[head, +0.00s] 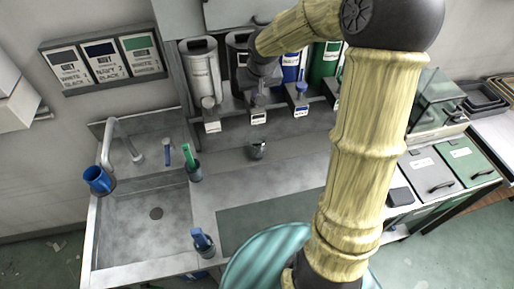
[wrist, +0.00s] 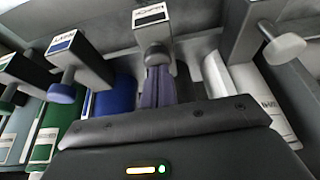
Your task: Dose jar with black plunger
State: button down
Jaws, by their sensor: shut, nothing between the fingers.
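The jar (head: 257,149) is a small dark-looking glass vessel standing on the counter, below and in front of the black dispenser (head: 238,62). The dispenser's grey-black plunger knob (wrist: 155,55) is at the top centre of the wrist view. My gripper (wrist: 159,72) is shut and empty, with its fingertips right at that knob; I cannot tell whether they touch it. In the head view, my gripper is at the black dispenser, its fingers largely hidden by my wrist. What the jar holds is too small to tell.
White (head: 203,72), blue (head: 291,66) and green (head: 325,62) dispensers flank the black one closely. A sink (head: 150,225) with a blue mug (head: 98,179) is at left. Green-handled (head: 193,168) and blue-handled (head: 203,243) holders stand beside it. The counter around the jar is clear.

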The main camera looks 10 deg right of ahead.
jog(key=shift+r+p, duration=1.45)
jog(key=shift+r, duration=0.35)
jog(key=shift+f, duration=0.1)
jog(key=shift+f+b, duration=1.05)
jog(key=shift+f, duration=0.05)
jog(key=shift+f+b, duration=0.8)
jog(key=shift+f, duration=0.15)
jog(key=shift+r, duration=0.1)
jog(key=shift+r+p, duration=1.8)
jog(key=shift+r, duration=0.2)
